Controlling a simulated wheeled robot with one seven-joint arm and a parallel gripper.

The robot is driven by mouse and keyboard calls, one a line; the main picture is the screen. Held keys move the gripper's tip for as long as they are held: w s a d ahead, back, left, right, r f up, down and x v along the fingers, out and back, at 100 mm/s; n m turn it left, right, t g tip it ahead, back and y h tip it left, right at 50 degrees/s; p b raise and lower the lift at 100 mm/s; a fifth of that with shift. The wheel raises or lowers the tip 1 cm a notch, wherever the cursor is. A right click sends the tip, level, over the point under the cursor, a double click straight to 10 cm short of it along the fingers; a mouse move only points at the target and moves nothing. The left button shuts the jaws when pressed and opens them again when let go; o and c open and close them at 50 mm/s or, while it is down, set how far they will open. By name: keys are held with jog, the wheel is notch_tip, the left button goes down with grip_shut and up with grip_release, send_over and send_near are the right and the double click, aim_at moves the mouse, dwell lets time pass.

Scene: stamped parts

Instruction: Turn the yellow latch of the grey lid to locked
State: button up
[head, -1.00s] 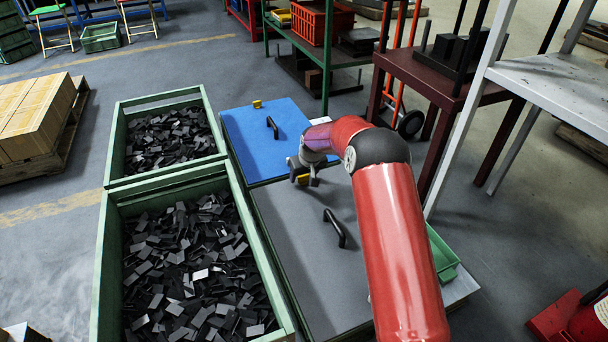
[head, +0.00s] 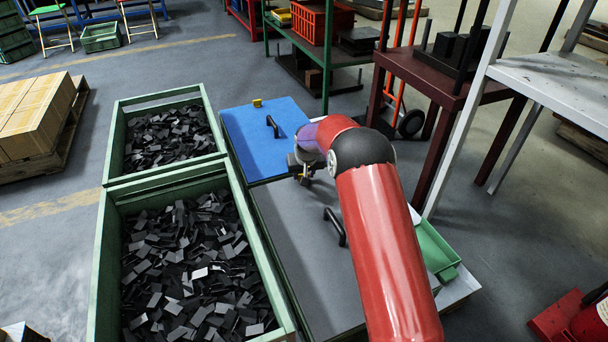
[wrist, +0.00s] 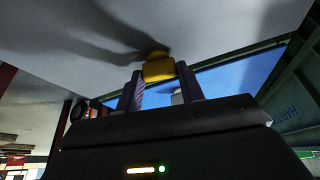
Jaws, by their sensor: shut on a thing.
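The grey lid (head: 290,245) lies flat beside the green crates, with a black bar handle (head: 334,226) on it. My gripper (head: 303,178) is at the lid's far edge, by the blue lid. In the wrist view the yellow latch (wrist: 158,69) sits between my two fingers, which are shut on it. The lid's pale surface (wrist: 90,40) also fills much of the wrist view. In the head view the gripper largely covers the latch, so its exact angle is hard to tell.
A blue lid (head: 245,150) with its own yellow latch (head: 257,102) and black handle lies just beyond. Green crates of dark stamped parts (head: 190,275) stand along the left. A small green tray (head: 436,248) is at the right under my arm. A white shelf (head: 560,80) stands farther right.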

jog(key=m, duration=0.2)
jog(key=m+h, duration=0.1)
jog(key=shift+a+m+b, duration=0.2)
jog(key=shift+m+b, duration=0.2)
jog(key=m+h, duration=0.1)
jog(key=m, duration=0.2)
jog(key=shift+a+m+h, duration=0.1)
jog(key=shift+m+h, duration=0.2)
jog(key=shift+h, duration=0.1)
jog(key=m+g+h, duration=0.1)
jog(key=m, duration=0.2)
jog(key=shift+w+m, duration=0.1)
jog(key=shift+m, duration=0.2)
jog(key=shift+m+g+h+p, duration=0.55)
jog(key=shift+m+g, duration=0.25)
jog(key=shift+m, duration=1.1)
jog(key=o, duration=1)
jog(key=shift+w, duration=0.1)
